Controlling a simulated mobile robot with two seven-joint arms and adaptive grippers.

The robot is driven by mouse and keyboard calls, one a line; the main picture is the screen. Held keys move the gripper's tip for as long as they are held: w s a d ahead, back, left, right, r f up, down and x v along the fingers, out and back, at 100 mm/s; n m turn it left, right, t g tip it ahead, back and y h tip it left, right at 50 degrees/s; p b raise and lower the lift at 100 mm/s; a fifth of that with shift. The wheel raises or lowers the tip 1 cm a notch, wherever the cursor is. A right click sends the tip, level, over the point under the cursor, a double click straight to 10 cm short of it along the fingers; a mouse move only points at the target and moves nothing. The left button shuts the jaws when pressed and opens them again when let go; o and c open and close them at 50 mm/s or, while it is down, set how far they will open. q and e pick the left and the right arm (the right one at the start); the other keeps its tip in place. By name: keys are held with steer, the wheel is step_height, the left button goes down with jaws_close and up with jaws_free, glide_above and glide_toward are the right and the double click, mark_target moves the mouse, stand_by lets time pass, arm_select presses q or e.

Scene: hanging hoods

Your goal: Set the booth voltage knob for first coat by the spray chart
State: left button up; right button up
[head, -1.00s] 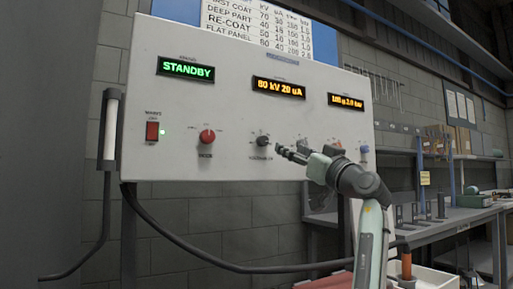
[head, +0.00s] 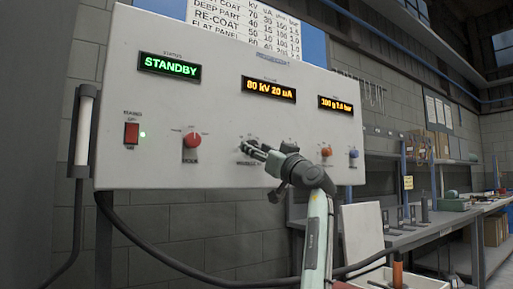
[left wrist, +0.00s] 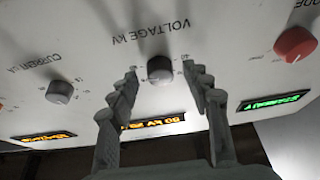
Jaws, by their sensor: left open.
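The kV display (head: 269,89) reads 80 kV 20 uA. The spray chart (head: 255,25) hangs above; its FIRST COAT row is cut by the top edge and unreadable. My right gripper is not in view.
Orange (head: 326,152) and blue (head: 353,153) knobs are to the right. The current knob (left wrist: 60,92) is beside it. The status display (head: 169,67) reads STANDBY. A workbench (head: 430,228) stands at right.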

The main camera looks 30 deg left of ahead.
arm_select(q)
steer(key=shift+w+a+r, duration=0.1)
steer(key=shift+a, duration=0.15)
jaws_close()
